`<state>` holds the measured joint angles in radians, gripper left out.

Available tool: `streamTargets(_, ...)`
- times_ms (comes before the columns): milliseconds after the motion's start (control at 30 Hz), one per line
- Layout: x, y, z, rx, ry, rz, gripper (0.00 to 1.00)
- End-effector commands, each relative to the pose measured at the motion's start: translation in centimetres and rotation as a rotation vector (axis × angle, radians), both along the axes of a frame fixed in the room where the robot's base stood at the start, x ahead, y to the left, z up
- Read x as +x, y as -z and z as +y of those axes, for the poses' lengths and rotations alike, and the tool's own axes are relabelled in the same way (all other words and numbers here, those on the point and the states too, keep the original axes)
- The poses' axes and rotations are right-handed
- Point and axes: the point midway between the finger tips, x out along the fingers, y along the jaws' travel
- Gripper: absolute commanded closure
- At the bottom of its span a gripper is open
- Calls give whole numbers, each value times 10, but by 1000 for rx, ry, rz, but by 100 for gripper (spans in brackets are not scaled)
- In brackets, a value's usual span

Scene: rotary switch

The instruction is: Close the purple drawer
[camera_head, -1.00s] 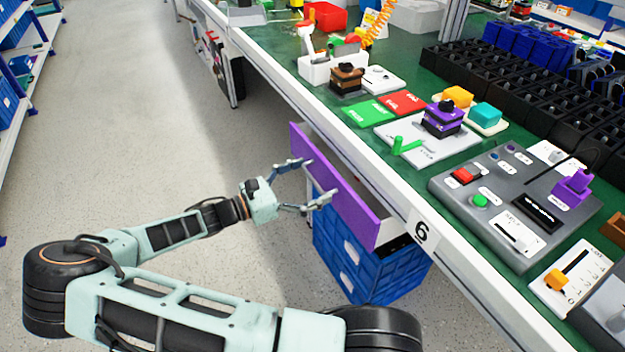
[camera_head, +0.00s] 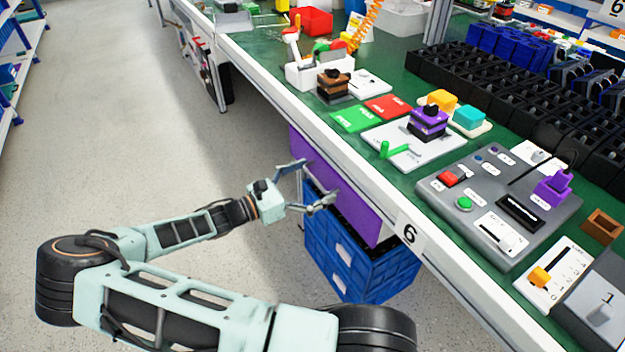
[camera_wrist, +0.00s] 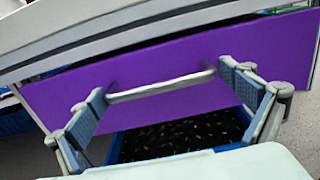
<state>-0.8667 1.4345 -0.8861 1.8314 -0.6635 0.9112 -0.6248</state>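The purple drawer (camera_head: 340,198) sits under the edge of the green workbench, and its front panel is close against the bench's side. In the wrist view its purple front (camera_wrist: 160,65) fills the middle, with a dark narrow gap along its top edge. A grey metal bar handle (camera_wrist: 160,87) crosses the front. My gripper (camera_head: 318,183) is open at the drawer front. In the wrist view its two fingers (camera_wrist: 163,88) are spread wide, one near each end of the handle; whether the tips press on the panel cannot be told.
Blue crates (camera_head: 355,258) stand on the floor below the drawer, and a dark-filled blue bin (camera_wrist: 180,138) shows beneath it. The workbench (camera_head: 425,172) carries a grey control panel (camera_head: 500,205), coloured switches and several black bins. The floor (camera_head: 120,150) to the left is clear.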

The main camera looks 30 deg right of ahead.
Motion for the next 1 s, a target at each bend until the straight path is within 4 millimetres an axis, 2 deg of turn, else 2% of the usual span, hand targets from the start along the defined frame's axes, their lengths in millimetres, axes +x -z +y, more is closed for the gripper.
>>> streamTargets(367, 1, 0, 6, 1, -2, 0, 0)
streamTargets(467, 2, 0, 18, 2, -4, 0, 0)
streamTargets(800, 2, 1, 89, 3, -3, 0, 0)
streamTargets(1000, 1, 0, 114, 1, -1, 0, 0)
